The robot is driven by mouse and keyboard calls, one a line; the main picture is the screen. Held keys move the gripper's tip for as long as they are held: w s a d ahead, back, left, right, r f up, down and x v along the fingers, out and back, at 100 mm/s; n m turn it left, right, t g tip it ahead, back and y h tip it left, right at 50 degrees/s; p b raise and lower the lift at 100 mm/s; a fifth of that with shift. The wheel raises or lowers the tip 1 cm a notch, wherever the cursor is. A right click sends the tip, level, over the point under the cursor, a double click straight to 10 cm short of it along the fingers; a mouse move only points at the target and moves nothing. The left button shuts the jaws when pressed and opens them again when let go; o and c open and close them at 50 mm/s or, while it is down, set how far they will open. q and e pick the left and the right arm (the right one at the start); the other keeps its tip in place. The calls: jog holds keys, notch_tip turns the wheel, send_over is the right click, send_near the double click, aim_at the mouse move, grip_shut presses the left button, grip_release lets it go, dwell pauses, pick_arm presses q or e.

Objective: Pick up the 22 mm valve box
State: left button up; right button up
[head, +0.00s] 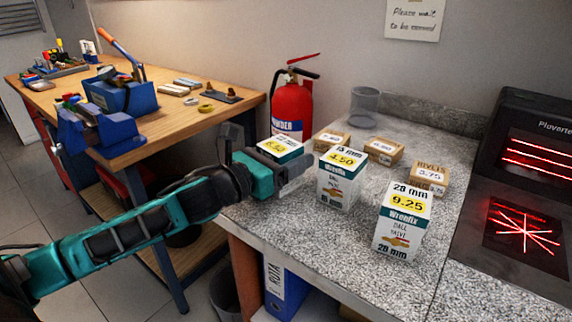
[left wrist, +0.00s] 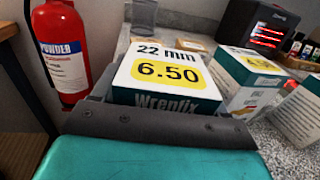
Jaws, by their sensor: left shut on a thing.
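The 22 mm valve box (head: 281,145) is white and dark green with a yellow 6.50 label, at the left end of the grey speckled counter. In the left wrist view the box (left wrist: 160,75) stands right in front of my gripper, its top readable. My left gripper (head: 292,172) is shut on this box, reaching in from the left and hiding its lower part. I cannot tell whether the box touches the counter. The 15 mm box (head: 342,177), marked 4.50, stands just to its right. The 28 mm box (head: 403,220), marked 9.25, stands nearer the counter's front. My right gripper is not in view.
A red fire extinguisher (head: 291,106) is at the left of the counter (head: 300,240). A black checkout scanner (head: 524,190) is at the right. A wooden workbench (head: 160,130) holds tools.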

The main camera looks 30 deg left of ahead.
pick_arm(q)
jog(key=shift+c, duration=1.9)
jog(key=shift+r, duration=0.15)
